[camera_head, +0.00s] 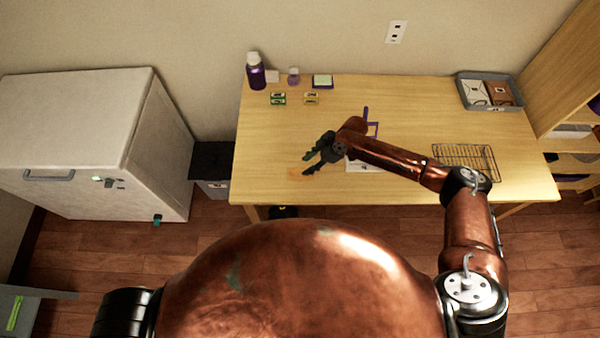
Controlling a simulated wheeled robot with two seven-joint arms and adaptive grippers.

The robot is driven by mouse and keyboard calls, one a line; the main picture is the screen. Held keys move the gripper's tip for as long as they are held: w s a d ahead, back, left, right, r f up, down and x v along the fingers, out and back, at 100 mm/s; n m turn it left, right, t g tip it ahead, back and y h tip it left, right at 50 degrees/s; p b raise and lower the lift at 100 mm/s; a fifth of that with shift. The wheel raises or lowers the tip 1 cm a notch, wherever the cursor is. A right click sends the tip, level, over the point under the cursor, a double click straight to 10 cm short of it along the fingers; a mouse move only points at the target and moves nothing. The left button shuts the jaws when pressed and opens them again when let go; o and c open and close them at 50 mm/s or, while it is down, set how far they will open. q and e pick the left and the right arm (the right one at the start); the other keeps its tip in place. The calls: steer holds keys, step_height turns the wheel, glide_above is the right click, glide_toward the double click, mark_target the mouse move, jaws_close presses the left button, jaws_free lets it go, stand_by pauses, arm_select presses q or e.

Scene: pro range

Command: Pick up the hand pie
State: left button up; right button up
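A small orange-tan item (296,174), which looks like the hand pie, lies on the wooden table (270,140) near its front edge, left of centre. It is close in colour to the wood and its outline is faint. My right gripper (305,164) reaches in from the right, with its dark fingers spread apart. The fingertips are just above and right of the pie in the picture. Whether they touch it cannot be told. Nothing shows between the fingers. My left gripper is out of view.
A wire rack (465,158) lies on the right of the table. A grey tray (487,107) with packets stands at the back right. A purple bottle (256,75) and small boxes stand at the back left. A white sheet (360,165) lies partly under my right arm.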

mark_target(301, 169)
steer(key=shift+b+x, duration=1.9)
steer(key=shift+x, duration=1.2)
steer(key=shift+c, duration=1.1)
steer(key=shift+c, duration=0.2)
jaws_close()
steer(key=shift+r+p, duration=2.95)
steer(key=shift+r, duration=1.05)
